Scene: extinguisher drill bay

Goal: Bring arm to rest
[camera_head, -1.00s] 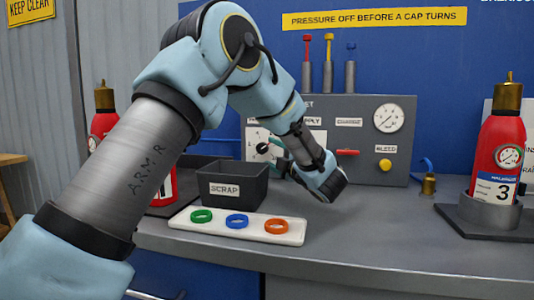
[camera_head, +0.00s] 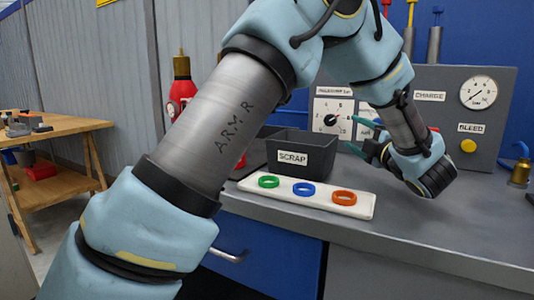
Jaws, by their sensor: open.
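My arm reaches from the lower left across the view and bends down over the grey bench (camera_head: 455,228). My gripper (camera_head: 350,134) shows as teal fingers pointing left in front of the grey panel, just behind and above the right end of the black SCRAP bin (camera_head: 318,158). The fingers are apart and nothing shows between them.
A white tray (camera_head: 360,209) with green, blue and orange rings lies in front of the bin. The panel carries a gauge (camera_head: 478,92) and a yellow button (camera_head: 468,146). A brass fitting (camera_head: 520,173) stands at right. A wooden workbench (camera_head: 70,126) stands at left.

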